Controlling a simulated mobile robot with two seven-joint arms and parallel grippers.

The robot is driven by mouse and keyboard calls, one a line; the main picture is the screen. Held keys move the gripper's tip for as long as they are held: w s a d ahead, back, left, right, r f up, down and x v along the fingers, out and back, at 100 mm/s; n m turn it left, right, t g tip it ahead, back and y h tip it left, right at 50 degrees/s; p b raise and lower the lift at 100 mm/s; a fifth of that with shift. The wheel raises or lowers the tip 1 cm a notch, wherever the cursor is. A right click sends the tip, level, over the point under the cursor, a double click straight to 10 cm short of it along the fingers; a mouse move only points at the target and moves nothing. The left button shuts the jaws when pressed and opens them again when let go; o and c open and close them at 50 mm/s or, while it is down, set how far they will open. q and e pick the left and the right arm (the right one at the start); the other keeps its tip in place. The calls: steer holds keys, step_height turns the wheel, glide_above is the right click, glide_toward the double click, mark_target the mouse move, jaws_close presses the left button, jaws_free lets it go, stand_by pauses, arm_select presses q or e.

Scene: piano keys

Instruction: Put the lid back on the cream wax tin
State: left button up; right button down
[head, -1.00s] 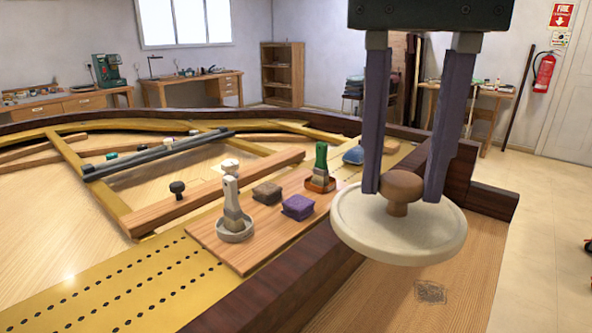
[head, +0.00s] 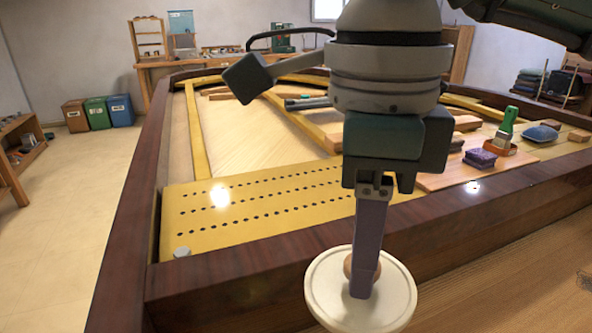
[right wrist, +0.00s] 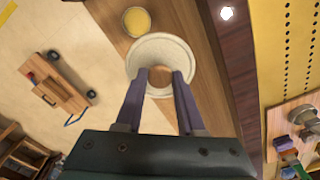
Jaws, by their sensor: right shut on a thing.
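The cream lid (head: 322,292) is a round pale disc with a brown wooden knob (head: 348,266). My right gripper (head: 362,285) is shut on the knob and holds the lid over the wooden surface in front of the piano's dark rim. In the right wrist view the lid (right wrist: 150,50) sits between the purple fingers (right wrist: 160,76). Beyond it, a round tin with yellow contents (right wrist: 137,21) stands open on the wood, apart from the lid in that picture. The tin is not visible in the head view. My left gripper is not in view.
The piano's dark wooden rim (head: 240,262) runs beside the lid. Behind it lie the perforated gold plate (head: 215,235) and a wooden board (head: 440,180) with a purple block (head: 480,158) and a green-handled brush (head: 507,122). A wooden cart (right wrist: 52,88) stands on the floor.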

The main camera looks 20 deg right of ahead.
steer(key=s+a+f+m+b, duration=0.1)
steer(key=f+m+b, duration=0.3)
steer(key=f+m, duration=0.4)
steer(key=s+a+f+m+b, duration=0.2)
steer(key=a+f+m+b, duration=0.1)
steer(key=f+m, duration=0.6)
steer(key=s+a+f+m+b, duration=0.1)
steer(key=s+f+m+b, duration=0.1)
steer(key=f+m+b, duration=0.4)
steer(key=shift+s+a+f+m, duration=0.2)
steer(key=shift+f+m, duration=0.4)
steer(key=shift+m, duration=0.6)
steer(key=shift+s+a+f+m, duration=0.15)
steer(key=shift+f+m, duration=0.4)
steer(key=shift+m, duration=0.65)
steer(key=shift+w+a+f+b, duration=0.1)
steer(key=shift+f+b, duration=0.7)
steer(key=shift+f, duration=0.15)
steer(key=shift+p, duration=0.35)
steer(key=shift+f, duration=0.15)
